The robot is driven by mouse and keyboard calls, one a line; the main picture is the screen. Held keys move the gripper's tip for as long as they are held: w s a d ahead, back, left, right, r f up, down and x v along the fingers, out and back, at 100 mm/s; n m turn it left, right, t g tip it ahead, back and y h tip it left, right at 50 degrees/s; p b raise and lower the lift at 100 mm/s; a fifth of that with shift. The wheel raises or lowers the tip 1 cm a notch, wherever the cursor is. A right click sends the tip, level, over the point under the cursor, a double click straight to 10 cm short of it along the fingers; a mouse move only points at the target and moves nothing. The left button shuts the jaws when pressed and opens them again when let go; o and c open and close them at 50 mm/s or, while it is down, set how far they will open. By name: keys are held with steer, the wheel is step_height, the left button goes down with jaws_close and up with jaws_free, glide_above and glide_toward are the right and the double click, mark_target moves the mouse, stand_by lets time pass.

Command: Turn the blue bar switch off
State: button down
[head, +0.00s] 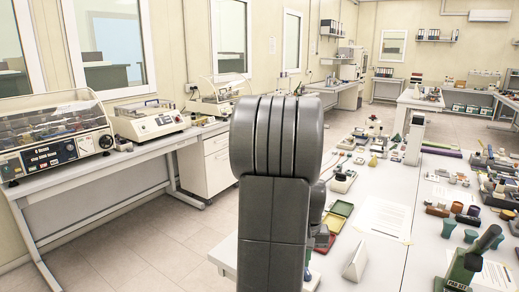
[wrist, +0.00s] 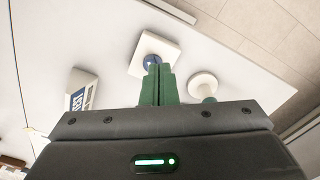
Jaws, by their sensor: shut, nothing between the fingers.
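The blue bar switch (wrist: 151,60) shows in the wrist view as a small blue part on a white, squarish base, just beyond my fingertips. My gripper (wrist: 160,70) has its green fingers together with nothing between them. The fingertips overlap the near part of the switch in the picture, and I cannot tell whether they touch it. The bar's exact angle is partly hidden by the fingers. In the head view my own arm blocks the middle, and I make out neither the gripper nor the switch there.
A white round knob-like piece (wrist: 203,84) stands right of the fingers. A white block with blue lettering (wrist: 80,90) is at the left. In the head view, a worktable (head: 425,210) with many small items lies at the right. The tiled floor (head: 150,230) at the left is clear.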

step_height(320, 180, down, 6)
steer(key=b, duration=0.4)
steer(key=shift+f, duration=0.15)
steer(key=shift+w+d, duration=0.15)
steer(key=shift+w, duration=0.05)
stand_by(0.5)
steer(key=shift+s+d, duration=0.15)
steer(key=shift+d, duration=0.5)
steer(key=shift+d+p, duration=0.35)
steer(key=shift+d, duration=0.25)
steer(key=shift+s+d, duration=0.1)
